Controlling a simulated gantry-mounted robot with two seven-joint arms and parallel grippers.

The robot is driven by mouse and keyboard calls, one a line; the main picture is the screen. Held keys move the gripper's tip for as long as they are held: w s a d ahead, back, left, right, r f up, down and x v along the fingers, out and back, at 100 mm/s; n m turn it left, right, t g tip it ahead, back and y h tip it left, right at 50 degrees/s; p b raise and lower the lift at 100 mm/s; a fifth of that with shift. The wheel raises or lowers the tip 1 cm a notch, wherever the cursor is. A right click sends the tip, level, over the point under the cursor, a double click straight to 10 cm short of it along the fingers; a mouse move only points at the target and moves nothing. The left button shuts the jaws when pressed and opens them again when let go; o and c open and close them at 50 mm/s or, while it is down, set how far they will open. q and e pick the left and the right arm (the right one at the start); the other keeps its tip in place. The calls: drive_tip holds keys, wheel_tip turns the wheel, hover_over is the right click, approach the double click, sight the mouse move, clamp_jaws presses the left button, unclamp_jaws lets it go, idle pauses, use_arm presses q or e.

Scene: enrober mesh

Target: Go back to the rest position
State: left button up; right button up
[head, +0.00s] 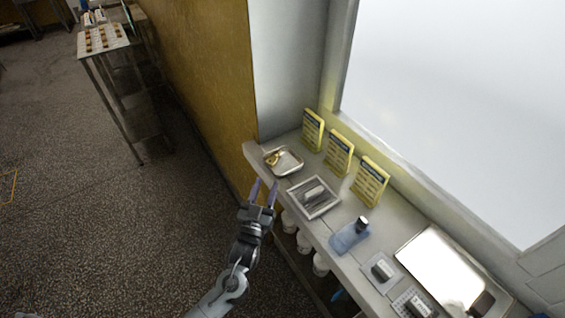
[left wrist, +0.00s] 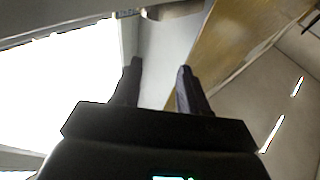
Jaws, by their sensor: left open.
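My left gripper (head: 263,190) is in front of the near edge of the ledge (head: 345,205) in the head view. Its two fingers are apart with nothing between them. In the left wrist view the open fingers (left wrist: 159,85) also show, empty, with a pale wall and a wooden-brown panel beyond. My right gripper is not in view.
The ledge holds a small tray (head: 290,165) with a golden item, a framed tray (head: 314,197), several yellow cards (head: 339,152), a blue cloth (head: 348,238) and a shiny tray (head: 450,268). White containers (head: 320,264) stand below. Open floor (head: 110,230) lies left.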

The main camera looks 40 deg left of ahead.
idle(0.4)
use_arm(q)
drive_tip(key=s+d+f+m+g+h+p, duration=0.1)
drive_tip(key=s+d+f+m+g+h, duration=0.1)
drive_tip(key=s+d+f+g+h, duration=0.25)
drive_tip(key=s+d+f+m+g+h+p, duration=0.1)
drive_tip(key=s+d+f+m+g+h, duration=0.2)
drive_tip(key=s+d, duration=0.4)
drive_tip(key=s+d+m+g+p, duration=0.1)
drive_tip(key=s+d+g, duration=0.1)
drive_tip(key=s+g, duration=0.9)
wheel_tip(320, 180, up, 36)
drive_tip(key=s+t+p, duration=0.2)
drive_tip(key=p, duration=3.4)
drive_tip(key=shift+r+h+p, duration=0.25)
drive_tip(key=shift+h+p, duration=0.1)
